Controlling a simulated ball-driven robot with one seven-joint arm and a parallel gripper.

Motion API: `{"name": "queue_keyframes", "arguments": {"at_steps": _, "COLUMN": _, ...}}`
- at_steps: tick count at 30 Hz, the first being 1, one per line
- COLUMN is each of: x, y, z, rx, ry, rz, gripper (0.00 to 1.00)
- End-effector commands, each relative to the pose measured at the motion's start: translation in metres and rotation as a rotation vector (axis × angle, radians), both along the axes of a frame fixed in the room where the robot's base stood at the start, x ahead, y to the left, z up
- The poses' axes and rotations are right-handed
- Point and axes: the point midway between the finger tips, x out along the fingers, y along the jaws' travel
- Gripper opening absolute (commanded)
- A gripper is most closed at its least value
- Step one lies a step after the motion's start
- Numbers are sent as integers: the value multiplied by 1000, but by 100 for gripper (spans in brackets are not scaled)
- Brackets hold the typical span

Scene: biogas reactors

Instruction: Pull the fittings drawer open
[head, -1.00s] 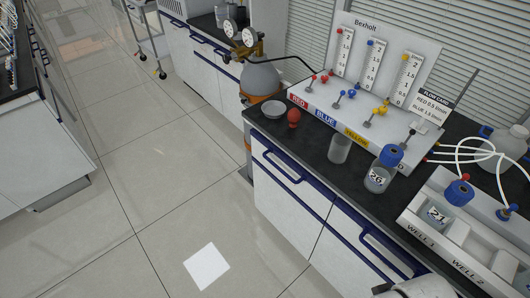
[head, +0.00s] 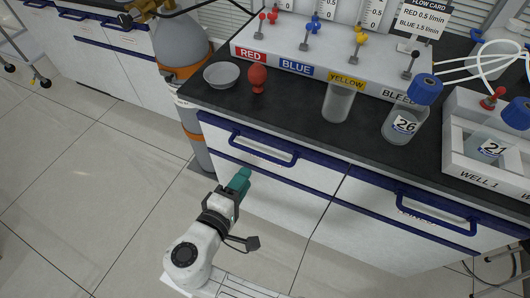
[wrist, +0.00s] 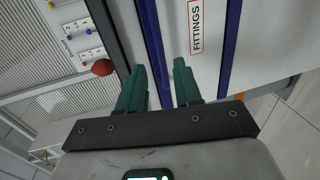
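The drawer front with the FITTINGS label (wrist: 195,27) shows in the wrist view, between two blue bars. In the head view, the left drawer (head: 215,140) under the black counter looks shut, and its blue bar handle (head: 262,157) stands out from the white front. The label is not readable there. My gripper (head: 241,178) is just below and left of that handle, in front of the cabinet. In the wrist view its green fingers (wrist: 160,75) are apart with nothing held, and a blue bar (wrist: 155,55) passes beyond the gap between them. I cannot see contact.
A second drawer with a blue handle (head: 437,213) is to the right. On the counter stand a bowl (head: 221,75), a red ball-shaped object (head: 257,80), a beaker (head: 339,102) and bottle 26 (head: 404,122). A gas cylinder (head: 182,55) stands left of the cabinet.

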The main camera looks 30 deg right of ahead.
Motion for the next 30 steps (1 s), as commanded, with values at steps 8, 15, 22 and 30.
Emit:
{"name": "queue_keyframes", "arguments": {"at_steps": 8, "x": 21, "y": -29, "z": -6, "rx": -6, "ry": -2, "rz": -2, "gripper": 34}}
{"name": "queue_keyframes", "arguments": {"at_steps": 15, "x": 45, "y": -63, "z": -15, "rx": -5, "ry": -2, "rz": -3, "gripper": 34}}
{"name": "queue_keyframes", "arguments": {"at_steps": 22, "x": 59, "y": -81, "z": -19, "rx": -4, "ry": -3, "rz": 0, "gripper": 34}}
{"name": "queue_keyframes", "arguments": {"at_steps": 30, "x": 61, "y": -84, "z": -20, "rx": -4, "ry": -3, "rz": 1, "gripper": 34}}
